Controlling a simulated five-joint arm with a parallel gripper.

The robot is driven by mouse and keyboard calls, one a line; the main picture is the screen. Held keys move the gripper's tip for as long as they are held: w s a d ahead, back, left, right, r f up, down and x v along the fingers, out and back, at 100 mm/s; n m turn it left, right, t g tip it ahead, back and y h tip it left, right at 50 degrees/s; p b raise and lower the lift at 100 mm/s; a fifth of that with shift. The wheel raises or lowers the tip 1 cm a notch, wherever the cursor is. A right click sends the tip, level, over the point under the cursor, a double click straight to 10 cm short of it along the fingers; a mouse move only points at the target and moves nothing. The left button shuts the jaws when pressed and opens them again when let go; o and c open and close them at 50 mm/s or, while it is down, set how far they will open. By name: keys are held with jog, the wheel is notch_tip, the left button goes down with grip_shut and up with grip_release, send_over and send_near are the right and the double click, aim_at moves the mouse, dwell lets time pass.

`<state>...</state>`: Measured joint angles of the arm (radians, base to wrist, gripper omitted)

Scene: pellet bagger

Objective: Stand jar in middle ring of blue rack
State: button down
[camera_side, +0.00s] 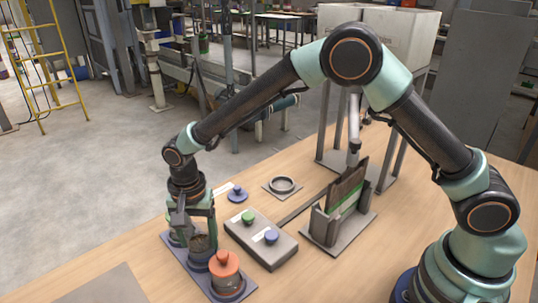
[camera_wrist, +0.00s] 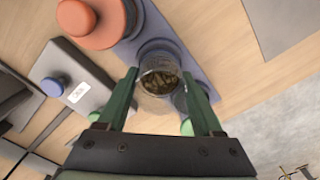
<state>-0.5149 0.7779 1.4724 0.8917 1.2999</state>
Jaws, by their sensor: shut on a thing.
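The blue rack (camera_side: 207,282) is a long, low blue-grey base at the table's front left; part of it also shows in the wrist view (camera_wrist: 190,57). A jar with an orange lid (camera_side: 224,265) stands at its near end. My gripper (camera_side: 201,226) points down over the middle of the rack, shut on a clear jar (camera_side: 203,246) of dark brown pellets. In the wrist view the jar (camera_wrist: 161,75) is between the two green fingers and looks upright, over the middle ring. The jar's lower part hides the ring, so I cannot tell whether it is seated.
A grey button box (camera_side: 262,246) with green and blue knobs stands right of the rack. A separate blue knob (camera_side: 237,194) and a grey ring on a plate (camera_side: 282,185) are behind it. A slotted holder (camera_side: 338,216) stands farther right. The table's front left holds a flat grey plate (camera_side: 103,288).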

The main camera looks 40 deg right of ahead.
jog(key=shift+f, duration=0.75)
jog(key=shift+f, duration=0.15)
jog(key=shift+c, duration=0.2)
grip_release()
notch_tip(320, 180, up, 12)
jog(key=shift+r, duration=0.2)
jog(key=shift+f, duration=5.2)
